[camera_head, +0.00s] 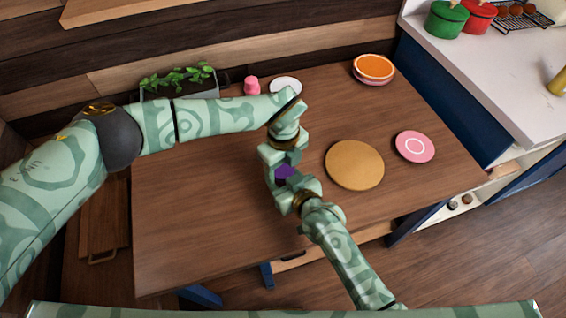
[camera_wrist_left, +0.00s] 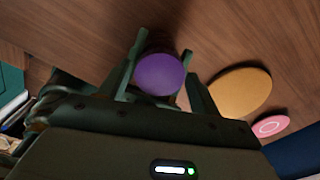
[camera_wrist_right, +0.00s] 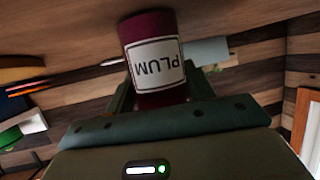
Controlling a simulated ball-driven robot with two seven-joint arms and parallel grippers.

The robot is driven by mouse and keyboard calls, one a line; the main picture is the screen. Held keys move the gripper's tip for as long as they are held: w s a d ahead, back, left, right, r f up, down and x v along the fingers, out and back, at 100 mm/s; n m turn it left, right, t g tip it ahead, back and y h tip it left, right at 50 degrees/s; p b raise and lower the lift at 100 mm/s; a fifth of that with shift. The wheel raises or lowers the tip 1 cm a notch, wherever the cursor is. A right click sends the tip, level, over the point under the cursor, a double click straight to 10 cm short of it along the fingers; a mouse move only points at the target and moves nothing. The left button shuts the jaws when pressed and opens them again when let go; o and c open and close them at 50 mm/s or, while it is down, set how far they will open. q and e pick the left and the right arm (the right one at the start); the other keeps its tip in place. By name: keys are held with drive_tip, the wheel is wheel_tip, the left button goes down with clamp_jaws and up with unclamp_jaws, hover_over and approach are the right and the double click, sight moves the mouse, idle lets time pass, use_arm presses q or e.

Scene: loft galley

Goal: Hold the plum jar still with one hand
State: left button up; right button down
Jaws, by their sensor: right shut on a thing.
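The plum jar stands on the wooden table; its purple lid (camera_head: 285,172) shows between my two grippers in the head view. Its dark red body and white PLUM label (camera_wrist_right: 155,65) show in the right wrist view. My right gripper (camera_wrist_right: 158,95) is shut on the jar's body from the side. My left gripper (camera_wrist_left: 165,50) is over the jar, with its fingers apart on either side of the purple lid (camera_wrist_left: 160,75). In the head view the grippers hide most of the jar.
A tan round mat (camera_head: 355,165) and a pink plate (camera_head: 415,146) lie right of the jar. An orange bowl stack (camera_head: 373,68), a white dish (camera_head: 286,85), a pink item (camera_head: 251,86) and a planter (camera_head: 180,82) stand along the back. The table's left front is clear.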

use_arm(q)
drive_tip(key=c, duration=0.7)
drive_tip(key=shift+m, duration=0.8)
drive_tip(key=o, duration=1.1)
drive_tip(key=shift+o, duration=0.2)
wheel_tip(320, 180, up, 12)
use_arm(e)
drive_tip(key=shift+c, duration=2.3)
unclamp_jaws()
